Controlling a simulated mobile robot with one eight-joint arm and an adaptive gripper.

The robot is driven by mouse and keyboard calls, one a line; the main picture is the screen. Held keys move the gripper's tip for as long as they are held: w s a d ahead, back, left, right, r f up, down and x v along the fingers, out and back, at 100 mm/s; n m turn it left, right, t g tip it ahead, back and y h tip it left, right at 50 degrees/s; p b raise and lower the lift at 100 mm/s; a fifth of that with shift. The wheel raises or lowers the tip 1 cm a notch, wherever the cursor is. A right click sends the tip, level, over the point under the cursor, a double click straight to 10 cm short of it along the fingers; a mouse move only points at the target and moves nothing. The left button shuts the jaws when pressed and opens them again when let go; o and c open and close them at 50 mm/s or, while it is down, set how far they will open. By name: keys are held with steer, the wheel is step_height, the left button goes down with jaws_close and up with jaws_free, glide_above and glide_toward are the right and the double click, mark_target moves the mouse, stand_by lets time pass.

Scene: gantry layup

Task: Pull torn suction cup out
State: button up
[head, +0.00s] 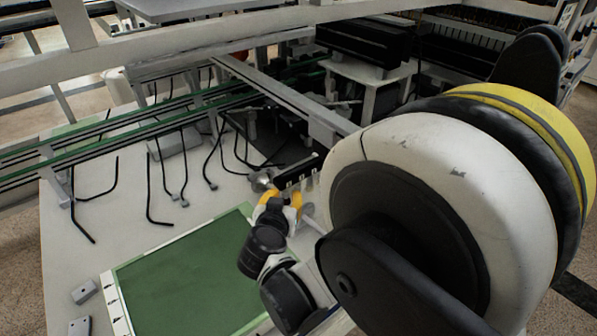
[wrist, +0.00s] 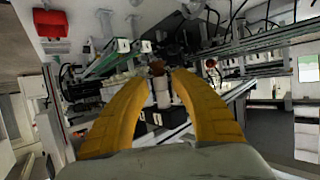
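My gripper (head: 281,197) has its yellow fingers spread apart beside a dark bar with several pale fittings (head: 298,177), beyond the green sheet. In the wrist view my gripper (wrist: 159,76) is open. A small reddish-brown cup-like piece (wrist: 158,66) shows between the fingertips, with a pale cylinder (wrist: 162,92) beside it. This piece looks like the suction cup, but I cannot see a tear. I cannot tell whether the fingertips touch it. In the head view the cup is too small to make out.
A green sheet (head: 186,277) lies on the pale table (head: 75,240). Several black cables (head: 149,190) hang over the table on the left. A gantry rail (head: 284,93) runs above. Small grey blocks (head: 84,292) lie at the front left. A red box (wrist: 50,22) shows in the wrist view.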

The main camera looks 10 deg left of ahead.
mark_target(286, 202)
steer(key=shift+w+f, duration=0.25)
steer(key=shift+w, duration=0.4)
jaws_close()
steer(key=c, duration=0.6)
jaws_free()
steer(key=shift+f, duration=0.2)
jaws_close()
steer(key=shift+f+b, duration=0.6)
steer(key=shift+f, duration=0.1)
steer(key=shift+f, duration=0.3)
steer(key=shift+a+f, duration=0.1)
steer(key=shift+f, duration=0.25)
